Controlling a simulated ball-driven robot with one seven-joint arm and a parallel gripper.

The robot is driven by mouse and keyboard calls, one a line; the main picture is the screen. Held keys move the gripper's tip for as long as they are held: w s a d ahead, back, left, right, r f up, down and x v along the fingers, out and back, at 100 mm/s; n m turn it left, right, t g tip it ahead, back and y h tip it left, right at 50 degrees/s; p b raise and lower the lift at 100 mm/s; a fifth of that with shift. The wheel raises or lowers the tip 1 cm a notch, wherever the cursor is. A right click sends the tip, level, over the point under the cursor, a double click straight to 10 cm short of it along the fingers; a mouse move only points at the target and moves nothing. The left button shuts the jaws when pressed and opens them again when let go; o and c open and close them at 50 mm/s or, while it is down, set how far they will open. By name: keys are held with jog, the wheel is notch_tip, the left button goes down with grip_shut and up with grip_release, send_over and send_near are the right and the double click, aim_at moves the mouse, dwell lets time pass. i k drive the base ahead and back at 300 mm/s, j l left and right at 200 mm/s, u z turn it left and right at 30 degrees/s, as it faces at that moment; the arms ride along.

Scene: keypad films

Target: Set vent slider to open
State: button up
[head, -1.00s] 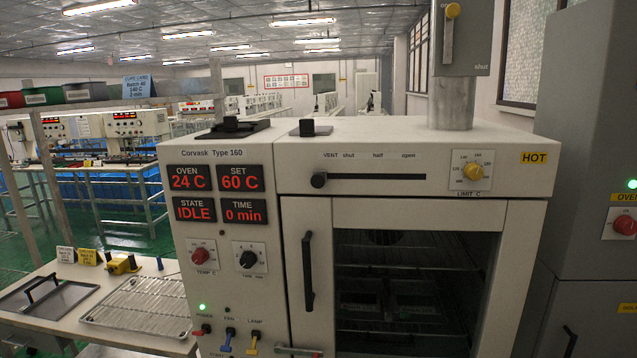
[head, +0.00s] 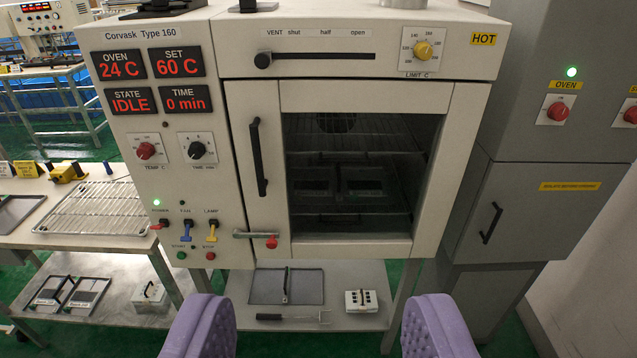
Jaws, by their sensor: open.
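The vent slider is a black knob (head: 263,60) at the left end of a dark horizontal slot (head: 325,56) on the oven's upper front panel. The printed words above the slot (head: 316,33) read VENT shut, half, open from left to right; the knob is at the shut end. My gripper (head: 318,322) shows as two purple padded fingers at the bottom edge, wide apart with nothing between them. In the picture it is well below the slider and touches nothing.
The oven door (head: 360,170) is closed, with a black vertical handle (head: 258,157). The limit dial (head: 423,50) is right of the slot. Displays (head: 153,80) read OVEN 24 C, SET 60 C, IDLE, 0 min. A grey cabinet (head: 545,200) stands at right; a lower shelf (head: 330,310) holds a tray and tools.

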aim_at(264, 58)
jog(key=i+j+u, duration=0.15)
jog(key=u, duration=0.2)
jog(key=i+u, duration=0.7)
